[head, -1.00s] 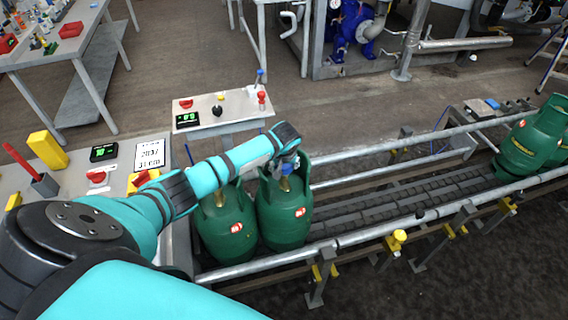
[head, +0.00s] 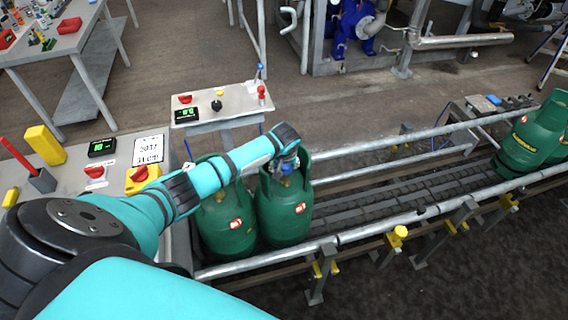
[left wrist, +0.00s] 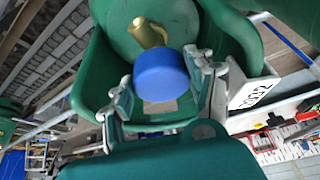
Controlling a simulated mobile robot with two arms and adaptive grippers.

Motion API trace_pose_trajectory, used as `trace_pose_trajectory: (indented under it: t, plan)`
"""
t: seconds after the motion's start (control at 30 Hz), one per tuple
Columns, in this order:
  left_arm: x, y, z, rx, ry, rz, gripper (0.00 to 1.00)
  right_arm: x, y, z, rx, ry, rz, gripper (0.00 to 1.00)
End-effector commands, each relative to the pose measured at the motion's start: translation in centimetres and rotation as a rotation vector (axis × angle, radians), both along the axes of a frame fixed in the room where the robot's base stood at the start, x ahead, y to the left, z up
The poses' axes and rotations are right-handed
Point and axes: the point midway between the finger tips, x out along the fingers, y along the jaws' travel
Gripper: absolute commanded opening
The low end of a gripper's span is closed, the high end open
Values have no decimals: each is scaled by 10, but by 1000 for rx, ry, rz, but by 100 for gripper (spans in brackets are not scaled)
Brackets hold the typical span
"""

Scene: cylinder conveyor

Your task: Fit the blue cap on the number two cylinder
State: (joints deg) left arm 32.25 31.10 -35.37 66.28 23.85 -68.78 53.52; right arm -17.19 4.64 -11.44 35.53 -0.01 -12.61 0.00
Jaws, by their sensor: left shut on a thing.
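My left gripper (head: 287,165) reaches into the collar of the right one of two green cylinders (head: 284,212) at the near end of the conveyor. In the left wrist view my left gripper (left wrist: 162,88) is shut on the blue cap (left wrist: 160,75), one finger on each side. A brass valve (left wrist: 147,32) shows just past the cap, inside the green collar (left wrist: 243,42). I cannot tell whether the cap touches the valve. A white number tag (left wrist: 254,93) hangs at the collar. My right gripper is not in view.
Another green cylinder (head: 227,222) stands close on the left. More green cylinders (head: 530,140) stand at the far right of the conveyor. Metal guide rails (head: 390,226) run along the belt. A control panel (head: 222,105) stands behind. The belt's middle is clear.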

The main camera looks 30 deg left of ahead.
Motion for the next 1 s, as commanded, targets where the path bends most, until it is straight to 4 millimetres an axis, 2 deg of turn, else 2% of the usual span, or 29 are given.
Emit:
trace_pose_trajectory:
  t: [0.3, 0.33, 0.53, 0.83, 1.0]
  plan:
    - [0, 0, -9, -1, 1, 1, 34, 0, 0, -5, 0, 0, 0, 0]
    - [0, 0, -8, 0, 0, 1, 58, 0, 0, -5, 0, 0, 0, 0]
    - [0, 0, -8, 0, 0, 0, 83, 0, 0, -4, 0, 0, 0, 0]
    - [0, 0, -6, -1, -1, 0, 83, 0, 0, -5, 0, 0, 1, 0]
    - [-5, -5, 10, -3, -4, -2, 83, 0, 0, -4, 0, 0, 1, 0]
